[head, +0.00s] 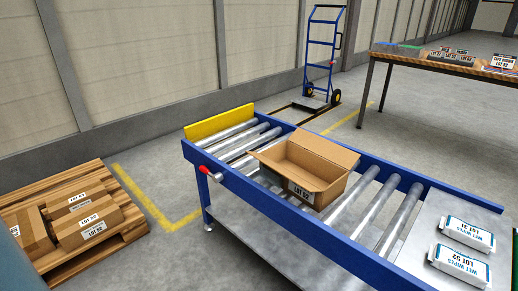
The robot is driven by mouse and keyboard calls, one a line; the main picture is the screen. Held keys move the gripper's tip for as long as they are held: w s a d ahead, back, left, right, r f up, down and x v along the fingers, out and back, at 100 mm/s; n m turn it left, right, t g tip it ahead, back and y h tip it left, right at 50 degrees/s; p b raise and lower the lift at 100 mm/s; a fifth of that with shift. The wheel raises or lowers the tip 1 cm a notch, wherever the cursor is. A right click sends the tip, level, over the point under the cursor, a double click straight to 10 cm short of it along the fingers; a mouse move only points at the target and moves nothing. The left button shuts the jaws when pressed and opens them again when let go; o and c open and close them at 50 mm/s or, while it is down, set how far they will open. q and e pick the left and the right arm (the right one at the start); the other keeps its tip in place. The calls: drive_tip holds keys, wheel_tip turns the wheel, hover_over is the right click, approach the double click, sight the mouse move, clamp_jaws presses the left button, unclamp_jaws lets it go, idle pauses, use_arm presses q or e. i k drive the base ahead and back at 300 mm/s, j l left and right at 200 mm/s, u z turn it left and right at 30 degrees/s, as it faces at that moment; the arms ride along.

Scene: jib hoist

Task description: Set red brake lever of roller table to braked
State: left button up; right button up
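The roller table (290,219) has a blue frame and metal rollers, and stands in the middle of the head view. Its red brake lever (205,170) is on the near side rail, toward the left end; a red knob sits on a short metal arm that points up and left from its pivot. I cannot tell which setting this is. An open cardboard box (311,167) with a label rests on the rollers to the right of the lever. Neither of my grippers shows in the head view.
A yellow end stop (220,124) closes the table's far left end. Two wet wipes packs (459,262) lie on the metal plate at right. A pallet (75,259) with cartons stands at left. A blue hand truck (322,60) and a wooden table (440,65) stand behind.

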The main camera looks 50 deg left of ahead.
sight(218, 177)
drive_tip(key=u, duration=1.95)
